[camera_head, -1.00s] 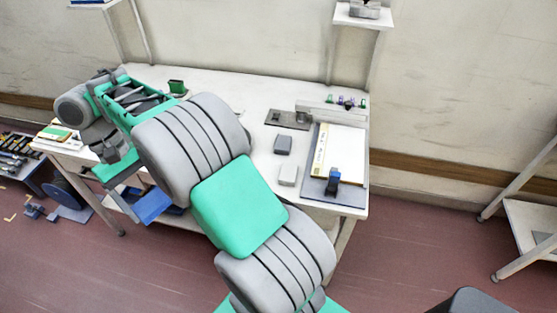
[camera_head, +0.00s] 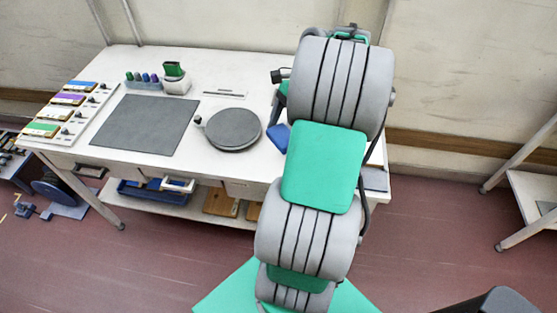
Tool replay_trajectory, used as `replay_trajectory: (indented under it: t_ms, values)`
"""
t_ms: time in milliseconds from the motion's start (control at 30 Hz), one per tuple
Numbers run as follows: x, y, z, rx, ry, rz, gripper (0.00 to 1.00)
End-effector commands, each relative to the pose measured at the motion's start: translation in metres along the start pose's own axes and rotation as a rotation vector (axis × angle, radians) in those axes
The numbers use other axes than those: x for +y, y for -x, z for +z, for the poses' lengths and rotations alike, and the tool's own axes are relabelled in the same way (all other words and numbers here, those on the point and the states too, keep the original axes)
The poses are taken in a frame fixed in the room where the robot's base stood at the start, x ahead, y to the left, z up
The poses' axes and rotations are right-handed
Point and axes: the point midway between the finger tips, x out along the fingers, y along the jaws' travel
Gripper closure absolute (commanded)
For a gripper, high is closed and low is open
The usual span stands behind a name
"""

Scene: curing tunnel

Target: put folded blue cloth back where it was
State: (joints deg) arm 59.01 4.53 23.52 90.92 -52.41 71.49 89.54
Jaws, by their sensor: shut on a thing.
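The folded blue cloth (camera_head: 277,137) shows as a small blue patch at the left edge of my arm, above the right part of the white table. The rest of it is hidden behind my arm. My gripper (camera_head: 283,117) is mostly hidden there too; only a green and dark part shows above the cloth. It is shut on the cloth. I cannot see the fingertips, or how high the cloth is above the table.
On the white table (camera_head: 100,75) are a round dark plate (camera_head: 234,129), a dark grey mat (camera_head: 146,124), a green-topped holder (camera_head: 175,78) and a rack of coloured strips (camera_head: 70,112). A blue bin (camera_head: 140,191) stands on the lower shelf. My arm hides most of the table's right end.

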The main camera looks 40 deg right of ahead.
Motion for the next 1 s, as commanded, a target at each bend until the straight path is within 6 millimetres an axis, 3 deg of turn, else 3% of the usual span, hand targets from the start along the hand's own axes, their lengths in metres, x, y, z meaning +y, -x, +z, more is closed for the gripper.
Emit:
replay_trajectory:
  t_ms: [33,100,200,367,467,733,900,1000]
  values:
    - [0.015,0.004,-0.024,0.000,-0.146,-0.062,0.53]
    - [0.033,0.009,-0.049,0.001,-0.333,-0.139,0.53]
    - [0.054,0.015,-0.075,0.000,-0.534,-0.222,0.53]
    - [0.067,0.018,-0.092,0.000,-0.681,-0.284,0.53]
    - [0.054,0.007,-0.086,-0.001,-0.687,-0.284,0.53]
    - [-0.011,-0.039,-0.062,-0.001,-0.683,-0.279,0.53]
    - [-0.035,-0.078,-0.064,-0.001,-0.686,-0.280,0.53]
    - [-0.042,-0.089,-0.064,0.001,-0.686,-0.282,0.53]
